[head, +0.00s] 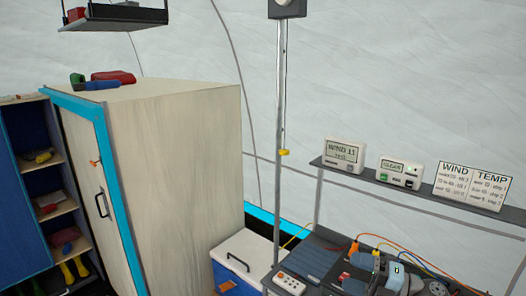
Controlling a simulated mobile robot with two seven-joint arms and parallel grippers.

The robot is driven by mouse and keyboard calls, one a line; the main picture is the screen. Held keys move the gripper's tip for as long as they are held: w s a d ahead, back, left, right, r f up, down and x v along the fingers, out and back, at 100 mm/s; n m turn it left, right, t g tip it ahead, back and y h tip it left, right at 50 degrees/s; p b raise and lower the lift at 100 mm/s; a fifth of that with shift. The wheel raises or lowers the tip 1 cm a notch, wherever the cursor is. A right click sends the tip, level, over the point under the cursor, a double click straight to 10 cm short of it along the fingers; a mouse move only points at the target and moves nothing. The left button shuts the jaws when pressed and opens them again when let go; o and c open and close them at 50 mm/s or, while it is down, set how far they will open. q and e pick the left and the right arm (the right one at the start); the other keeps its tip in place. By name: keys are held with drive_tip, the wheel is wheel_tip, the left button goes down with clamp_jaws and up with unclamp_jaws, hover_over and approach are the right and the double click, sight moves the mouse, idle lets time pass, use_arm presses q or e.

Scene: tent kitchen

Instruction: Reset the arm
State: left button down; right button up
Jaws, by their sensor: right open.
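My right gripper (380,272) seems to show at the bottom edge, low on the right, in front of the dark equipment bench. Only a small part of it is in the picture, among cables and small parts, and its outline is hard to separate from them. It is open, and I see nothing held in it. My left gripper and arm are not in view.
A wooden cabinet (185,175) with a blue-edged door stands at left. A white cooler (247,257) is beside the bench (313,262). A metal pole (281,110) rises behind it. A grey shelf (425,192) carries two displays and a sign. Orange cables cross the bench.

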drive_tip(key=s+a+f+m+t+h+p, duration=0.1)
drive_tip(key=s+f+m+t+h, duration=0.2)
drive_tip(key=s+f+m+h, duration=1.1)
drive_tip(key=s+f+m, duration=1.2)
drive_tip(key=m, duration=0.2)
drive_tip(key=shift+s+a+f+m, duration=0.15)
drive_tip(key=shift+a+f+m, duration=0.15)
drive_tip(key=shift+a+m, duration=0.1)
